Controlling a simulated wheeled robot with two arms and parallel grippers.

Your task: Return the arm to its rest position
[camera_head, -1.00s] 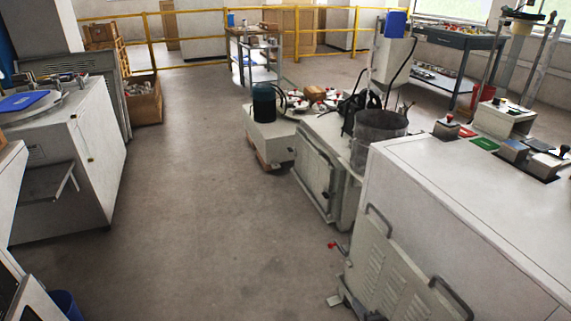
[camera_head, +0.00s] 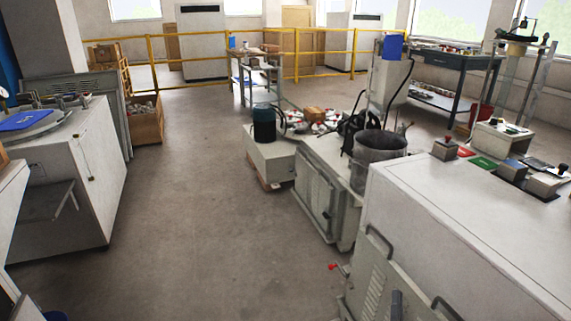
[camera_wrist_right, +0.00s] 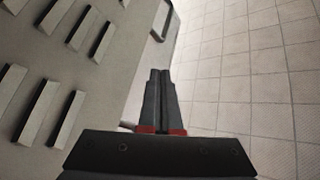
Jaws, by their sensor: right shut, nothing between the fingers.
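My right gripper (camera_wrist_right: 160,75) is shut and empty in the right wrist view, its two dark fingers together above red-edged bases. In the head view, only a small dark part of the right gripper (camera_head: 397,304) shows at the bottom edge, in front of the white cabinet's louvred door (camera_head: 375,285). I cannot tell from there whether it touches the door. My left gripper is not in view.
A large white cabinet (camera_head: 450,240) fills the right side, with control boxes on top. A grey machine with a metal bucket (camera_head: 379,160) stands behind it. A white machine (camera_head: 75,180) is at left. The floor aisle (camera_head: 190,220) between is clear, up to a yellow railing (camera_head: 210,60).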

